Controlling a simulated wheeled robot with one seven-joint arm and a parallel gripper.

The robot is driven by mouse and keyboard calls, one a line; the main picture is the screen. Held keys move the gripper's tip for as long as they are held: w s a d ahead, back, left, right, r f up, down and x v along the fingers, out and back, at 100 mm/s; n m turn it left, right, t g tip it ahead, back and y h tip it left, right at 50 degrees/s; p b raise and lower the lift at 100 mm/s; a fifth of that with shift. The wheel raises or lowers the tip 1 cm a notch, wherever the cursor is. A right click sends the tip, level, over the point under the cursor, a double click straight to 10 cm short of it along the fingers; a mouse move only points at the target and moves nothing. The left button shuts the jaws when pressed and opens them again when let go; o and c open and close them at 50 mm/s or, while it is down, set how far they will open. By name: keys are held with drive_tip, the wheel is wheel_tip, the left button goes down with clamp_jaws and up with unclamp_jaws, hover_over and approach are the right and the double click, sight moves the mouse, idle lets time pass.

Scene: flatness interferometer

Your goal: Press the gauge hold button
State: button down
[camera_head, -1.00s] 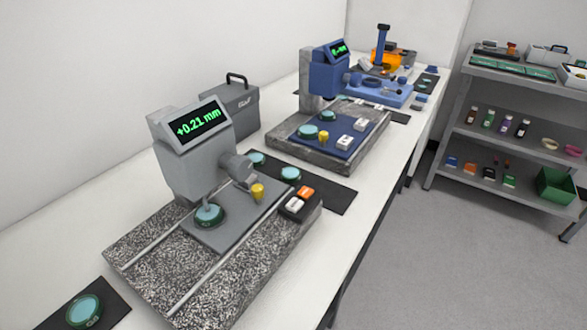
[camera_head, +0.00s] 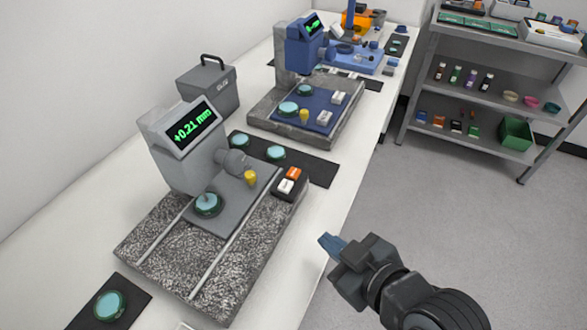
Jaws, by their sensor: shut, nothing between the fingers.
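The near grey gauge (camera_head: 186,140) stands on a speckled granite base, its screen (camera_head: 194,125) reading +0.21 mm in green. A dark button box (camera_head: 287,197) sits at the right edge of that base, with an orange button (camera_head: 294,174) and a white button (camera_head: 287,187) on top. Their labels are too small to read. A green-rimmed disc (camera_head: 208,204) lies under the gauge's probe. My gripper (camera_head: 329,242) is shut and empty, over the floor beside the bench's front edge. It is to the right of and lower in the picture than the button box, apart from it.
A yellow knob (camera_head: 250,177) stands left of the button box. A blue gauge (camera_head: 303,50) with white buttons is farther along the bench. A black mat (camera_head: 316,173) holds discs behind the box. Metal shelves (camera_head: 464,104) stand at the right; open floor lies between.

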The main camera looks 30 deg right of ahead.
drive_tip(key=w+r+n+g+y, duration=0.1)
drive_tip(key=w+r+n, duration=0.3)
drive_tip(key=w, duration=0.6)
wheel_tip(320, 180, up, 8)
drive_tip(key=n+g, duration=0.2)
drive_tip(key=n, duration=0.3)
hover_over(296, 175)
drive_tip(key=shift+y, duration=0.4)
drive_tip(key=shift+f, duration=0.1)
wheel_tip(296, 175, down, 7)
drive_tip(key=b, duration=0.5)
drive_tip(key=shift+f, duration=0.15)
drive_tip(key=shift+f+b, duration=0.4)
drive_tip(key=shift+f, duration=0.25)
drive_tip(key=shift+f, duration=0.4)
